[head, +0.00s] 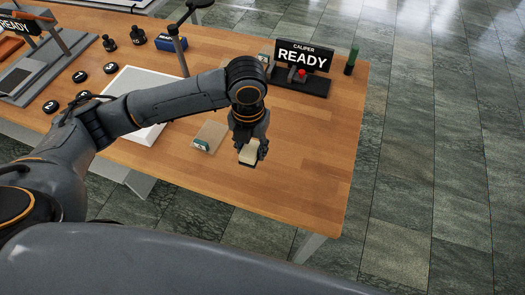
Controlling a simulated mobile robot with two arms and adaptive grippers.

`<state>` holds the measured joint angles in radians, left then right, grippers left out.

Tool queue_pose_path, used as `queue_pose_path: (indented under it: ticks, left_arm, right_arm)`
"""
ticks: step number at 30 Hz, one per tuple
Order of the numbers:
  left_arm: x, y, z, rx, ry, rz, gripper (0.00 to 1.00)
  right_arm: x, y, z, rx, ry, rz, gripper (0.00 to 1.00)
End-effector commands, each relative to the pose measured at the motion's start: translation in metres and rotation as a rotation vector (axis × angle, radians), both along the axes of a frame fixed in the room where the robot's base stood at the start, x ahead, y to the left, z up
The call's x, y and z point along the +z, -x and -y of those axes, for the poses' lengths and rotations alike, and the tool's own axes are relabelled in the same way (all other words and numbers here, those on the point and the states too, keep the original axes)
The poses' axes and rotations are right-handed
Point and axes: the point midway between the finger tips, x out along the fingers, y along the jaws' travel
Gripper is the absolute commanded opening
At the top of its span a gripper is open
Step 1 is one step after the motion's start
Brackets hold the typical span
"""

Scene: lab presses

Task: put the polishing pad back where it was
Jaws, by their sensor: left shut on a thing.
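My left gripper (251,144) points down over the front right part of the wooden table. It is shut on a small cream block, which looks like the polishing pad (248,156). The fingers cover part of the pad, and I cannot tell whether it touches the table. A flat tan plate (211,133) with a small teal label lies on the table just left of the gripper. Nothing stands on the part of the plate I can see. My right gripper is not in view.
A caliper stand (303,60) with a READY sign and red button stands at the back right, beside a green bottle (351,62). A pale sheet (150,83), several black discs and a blue box (170,42) are left. The wooden table (300,150) is clear right of the gripper.

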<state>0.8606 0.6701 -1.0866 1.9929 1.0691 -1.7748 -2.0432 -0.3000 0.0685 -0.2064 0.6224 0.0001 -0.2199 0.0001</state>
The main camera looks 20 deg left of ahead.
Motion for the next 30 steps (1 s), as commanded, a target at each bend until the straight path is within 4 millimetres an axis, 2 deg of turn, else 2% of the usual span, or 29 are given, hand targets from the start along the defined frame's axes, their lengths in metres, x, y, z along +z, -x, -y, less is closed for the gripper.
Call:
queue_pose_path:
  ticks: [3,7,14,19,23,30]
  left_arm:
    - [-0.024,-0.016,0.006,0.002,-0.001,-0.007,0.11]
    - [-0.041,-0.030,0.011,0.001,0.000,-0.004,0.11]
    - [-0.055,-0.041,0.014,0.001,-0.001,-0.004,0.11]
    - [-0.078,-0.040,0.014,0.001,-0.002,-0.006,0.11]
    - [-0.086,-0.041,0.014,0.000,-0.001,-0.002,0.11]
    - [-0.087,-0.041,0.014,0.000,-0.001,-0.001,0.11]
  right_arm:
    - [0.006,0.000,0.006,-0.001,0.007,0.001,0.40]
    - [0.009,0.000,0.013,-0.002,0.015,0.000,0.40]
    - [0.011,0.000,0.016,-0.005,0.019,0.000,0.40]
    - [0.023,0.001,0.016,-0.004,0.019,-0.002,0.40]
    - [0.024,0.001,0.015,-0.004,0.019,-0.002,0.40]
    - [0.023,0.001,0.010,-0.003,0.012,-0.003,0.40]
